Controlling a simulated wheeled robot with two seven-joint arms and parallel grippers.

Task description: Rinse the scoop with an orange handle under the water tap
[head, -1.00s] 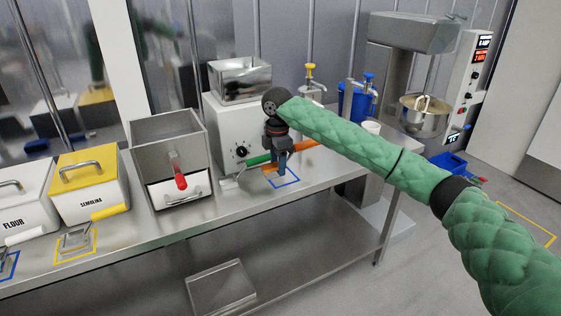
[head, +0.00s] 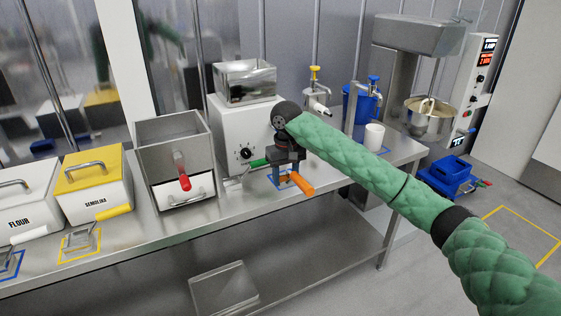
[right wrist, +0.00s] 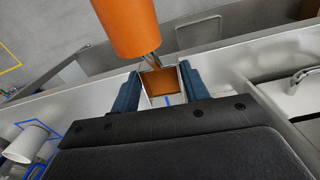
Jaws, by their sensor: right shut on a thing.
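The scoop with an orange handle is held in my right gripper (head: 287,172). Its orange handle (head: 302,183) points toward the front edge of the counter, and in the right wrist view the handle (right wrist: 127,25) rises past the fingers. Two metal taps stand at the back of the counter, one with a blue knob (head: 373,80) and one with a yellow knob (head: 315,72). I cannot tell for sure which is the water tap. The scoop is apart from both. My left gripper is out of view.
A white cup (head: 374,136) stands right of my gripper, with a blue bucket (head: 358,106) behind it. A white machine (head: 240,128) and a steel hopper with a red handle (head: 170,145) stand left. A mixer (head: 428,118) is at the far right.

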